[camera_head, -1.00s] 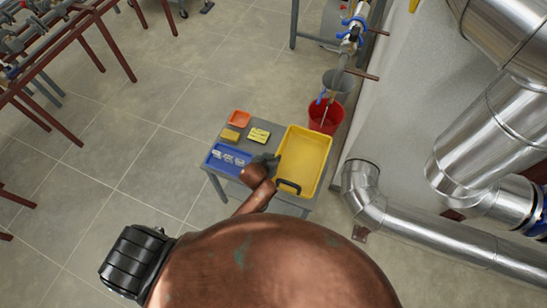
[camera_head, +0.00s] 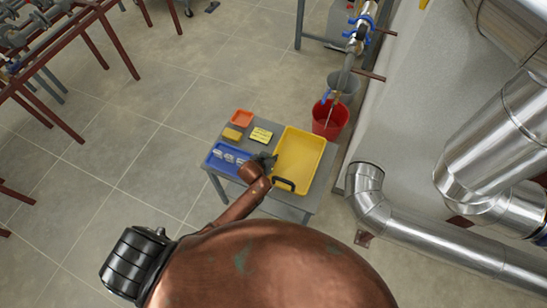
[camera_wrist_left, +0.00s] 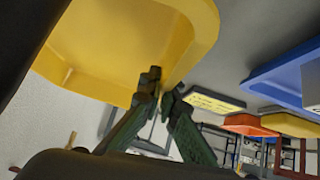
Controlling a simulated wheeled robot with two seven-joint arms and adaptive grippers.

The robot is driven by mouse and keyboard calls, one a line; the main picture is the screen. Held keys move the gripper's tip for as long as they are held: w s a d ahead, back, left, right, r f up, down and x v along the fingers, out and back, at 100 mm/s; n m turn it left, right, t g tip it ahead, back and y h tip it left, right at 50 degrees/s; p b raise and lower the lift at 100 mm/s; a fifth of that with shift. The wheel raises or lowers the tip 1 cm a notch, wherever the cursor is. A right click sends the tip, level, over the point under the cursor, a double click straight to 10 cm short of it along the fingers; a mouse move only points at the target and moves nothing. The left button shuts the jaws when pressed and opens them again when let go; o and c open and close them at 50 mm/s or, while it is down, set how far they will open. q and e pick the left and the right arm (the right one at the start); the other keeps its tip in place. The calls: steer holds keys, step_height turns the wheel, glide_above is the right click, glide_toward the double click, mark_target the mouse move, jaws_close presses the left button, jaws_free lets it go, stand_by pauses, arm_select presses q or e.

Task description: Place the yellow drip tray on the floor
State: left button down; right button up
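The yellow drip tray (camera_head: 301,157) is a deep rectangular tray on the right part of a small grey table. My left gripper (camera_head: 268,160) is at the tray's left long side. In the left wrist view the tray (camera_wrist_left: 110,45) fills the upper left, and the gripper's two fingers (camera_wrist_left: 163,92) are close together with the tray's side wall between them, so it looks shut on the tray. Whether the tray is clear of the tabletop I cannot tell. My right gripper is not in view.
A red bucket (camera_head: 330,120) stands behind, silver pipes (camera_head: 440,240) right. Floor (camera_head: 110,160) left is open.

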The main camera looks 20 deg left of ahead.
arm_select(q)
steer(key=c, duration=2.6)
jaws_free()
steer(key=shift+f, duration=0.1)
steer(key=o, duration=0.4)
steer(key=shift+o, duration=0.2)
